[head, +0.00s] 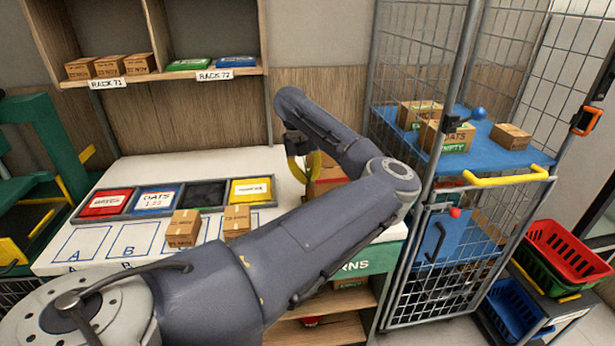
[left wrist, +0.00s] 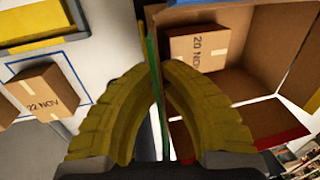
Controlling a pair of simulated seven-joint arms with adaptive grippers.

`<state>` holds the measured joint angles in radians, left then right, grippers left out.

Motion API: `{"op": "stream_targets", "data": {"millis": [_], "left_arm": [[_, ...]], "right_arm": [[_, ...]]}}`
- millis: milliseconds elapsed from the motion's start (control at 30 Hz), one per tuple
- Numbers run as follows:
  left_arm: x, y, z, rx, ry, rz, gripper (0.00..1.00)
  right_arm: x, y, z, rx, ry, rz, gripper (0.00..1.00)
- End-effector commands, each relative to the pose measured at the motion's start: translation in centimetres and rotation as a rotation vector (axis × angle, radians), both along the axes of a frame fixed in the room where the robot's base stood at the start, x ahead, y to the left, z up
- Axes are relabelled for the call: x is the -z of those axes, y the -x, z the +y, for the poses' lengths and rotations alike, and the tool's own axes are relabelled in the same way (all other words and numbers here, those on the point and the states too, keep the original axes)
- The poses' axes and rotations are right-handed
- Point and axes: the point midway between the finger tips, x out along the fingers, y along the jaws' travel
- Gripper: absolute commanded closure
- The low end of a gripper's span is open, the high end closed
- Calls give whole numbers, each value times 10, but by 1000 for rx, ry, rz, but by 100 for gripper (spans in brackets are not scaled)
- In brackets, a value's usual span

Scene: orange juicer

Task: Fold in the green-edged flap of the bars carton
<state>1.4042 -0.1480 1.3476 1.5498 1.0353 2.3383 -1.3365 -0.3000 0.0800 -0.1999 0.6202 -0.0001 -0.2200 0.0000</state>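The bars carton (left wrist: 265,60) stands open at the right of the left wrist view, with a small box marked 20 NOV (left wrist: 198,45) inside. Its green-edged flap (left wrist: 152,40) shows nearly edge-on. My left gripper (left wrist: 155,68) has its yellow fingers on either side of this flap, with the fingertips closed against it. In the head view my left gripper (head: 300,160) points down at the carton (head: 328,172), which is mostly hidden behind my arm. My right gripper is not in view.
Two small boxes (head: 184,228) (head: 237,220) stand on the white table left of the carton. Trays with red, blue, black and yellow (head: 250,190) lie behind them. A wire cage (head: 440,250) with a blue shelf stands right of the table.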

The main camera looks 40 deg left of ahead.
Motion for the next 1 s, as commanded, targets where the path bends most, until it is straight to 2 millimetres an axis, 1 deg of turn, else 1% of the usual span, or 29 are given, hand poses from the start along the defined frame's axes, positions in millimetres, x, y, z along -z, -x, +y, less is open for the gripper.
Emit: {"op": "stream_targets", "data": {"millis": [367, 567, 1000], "left_arm": [[0, 0, 0, 1, -3, 4, 100], [0, -1, -1, 2, -34, 39, 100], [0, -7, -6, 5, -227, 264, 100]], "right_arm": [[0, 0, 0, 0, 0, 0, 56], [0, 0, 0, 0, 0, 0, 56], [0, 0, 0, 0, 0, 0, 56]]}}
